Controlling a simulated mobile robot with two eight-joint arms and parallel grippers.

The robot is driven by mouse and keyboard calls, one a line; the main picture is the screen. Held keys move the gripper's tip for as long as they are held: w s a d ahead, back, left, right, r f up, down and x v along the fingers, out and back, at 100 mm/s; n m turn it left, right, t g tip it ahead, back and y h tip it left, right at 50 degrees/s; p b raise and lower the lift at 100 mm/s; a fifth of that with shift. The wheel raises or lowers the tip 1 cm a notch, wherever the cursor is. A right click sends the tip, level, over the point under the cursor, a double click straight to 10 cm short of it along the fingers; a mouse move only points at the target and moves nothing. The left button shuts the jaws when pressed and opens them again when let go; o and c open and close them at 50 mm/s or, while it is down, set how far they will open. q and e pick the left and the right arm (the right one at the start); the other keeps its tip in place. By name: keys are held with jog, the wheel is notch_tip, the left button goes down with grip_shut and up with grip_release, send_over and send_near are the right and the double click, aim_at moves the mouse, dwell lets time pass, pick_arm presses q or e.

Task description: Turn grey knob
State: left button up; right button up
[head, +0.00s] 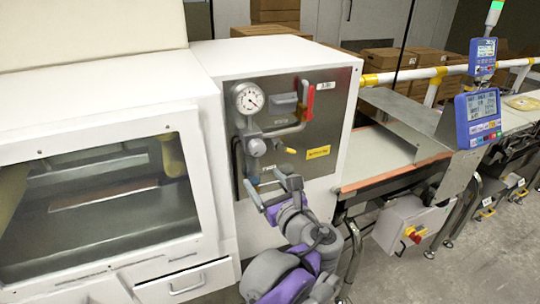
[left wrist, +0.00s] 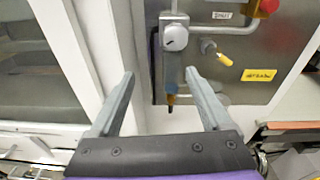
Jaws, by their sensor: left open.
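A round grey knob (head: 257,147) sits on the pipework below a white dial gauge (head: 249,98) on the steel panel. It also shows in the left wrist view (left wrist: 174,38), face on, at the top and slightly right of centre. My left gripper (head: 268,188) is in front of the lower part of the panel, below the knob. Its two grey fingers are spread wide with nothing between them, as the left wrist view (left wrist: 160,74) shows. The fingers are apart from the knob. My right gripper is not in view.
A red-handled lever (head: 309,102) and a small yellow-handled valve (head: 287,150) are right of the knob. A yellow label (head: 318,152) is farther right. A white cabinet with a window (head: 105,195) stands at left, the conveyor (head: 385,165) at right.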

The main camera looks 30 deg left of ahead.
aim_at(259, 150)
pick_arm(q)
jog(key=w+a, duration=0.2)
jog(key=w, duration=0.1)
jog(key=w+a+r+m, duration=0.1)
jog(key=w+a, duration=0.1)
jog(key=w+a+r+m+t, duration=0.1)
jog(key=w+a, duration=0.1)
jog(key=w, duration=0.1)
jog(key=shift+w+a+r+y, duration=0.1)
jog(key=shift+w+a+y, duration=0.1)
jog(key=shift+w+y, duration=0.1)
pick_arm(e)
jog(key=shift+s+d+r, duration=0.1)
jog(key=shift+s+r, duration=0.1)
pick_arm(q)
grip_shut()
jog(key=shift+p, duration=0.35)
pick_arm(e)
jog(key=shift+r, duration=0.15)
